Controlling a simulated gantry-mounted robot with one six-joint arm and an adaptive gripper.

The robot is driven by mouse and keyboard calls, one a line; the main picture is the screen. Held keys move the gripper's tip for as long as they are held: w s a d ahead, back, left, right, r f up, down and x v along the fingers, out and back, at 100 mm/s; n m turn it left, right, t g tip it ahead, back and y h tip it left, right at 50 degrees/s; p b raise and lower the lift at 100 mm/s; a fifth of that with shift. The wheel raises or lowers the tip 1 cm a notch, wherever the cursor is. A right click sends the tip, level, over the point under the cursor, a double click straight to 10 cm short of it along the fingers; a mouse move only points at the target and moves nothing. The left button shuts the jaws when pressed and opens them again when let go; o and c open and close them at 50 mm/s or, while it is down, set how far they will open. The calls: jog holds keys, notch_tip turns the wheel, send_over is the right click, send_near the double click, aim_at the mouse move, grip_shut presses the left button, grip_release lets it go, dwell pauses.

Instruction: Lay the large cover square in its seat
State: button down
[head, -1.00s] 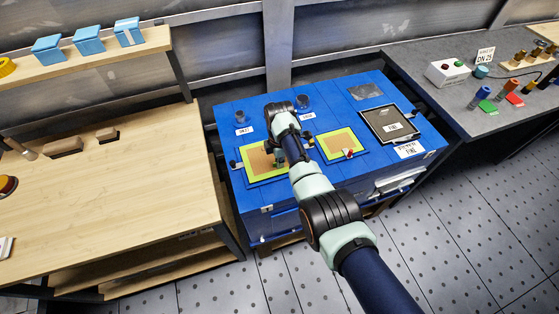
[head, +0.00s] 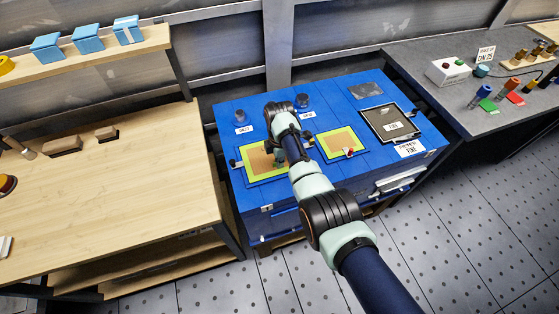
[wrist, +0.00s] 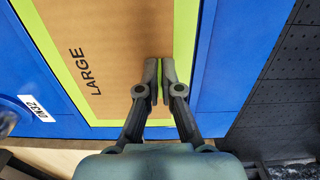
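A flat brown panel marked LARGE (wrist: 115,35) with a lime-green border fills most of the wrist view. In the head view the lime-bordered brown panel (head: 249,160) lies at the left of the blue cabinet top. My gripper (wrist: 159,65) is over this panel, near its right border in the wrist view. Its two fingers are almost together, with a thin green piece (wrist: 156,82) between them. I cannot tell whether this piece is part of the panel. My arm partly hides the panel in the head view.
A second lime-bordered panel (head: 339,142) lies to the right, with a small red-and-white thing (head: 348,152) on it. A dark framed tray (head: 382,118) is farther right. Dark round pieces (head: 303,101) stand at the back. A wooden bench (head: 110,190) stands left of the cabinet.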

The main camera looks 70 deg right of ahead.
jog(key=c, duration=1.2)
grip_release()
jog(key=shift+c, duration=0.2)
notch_tip(320, 180, up, 12)
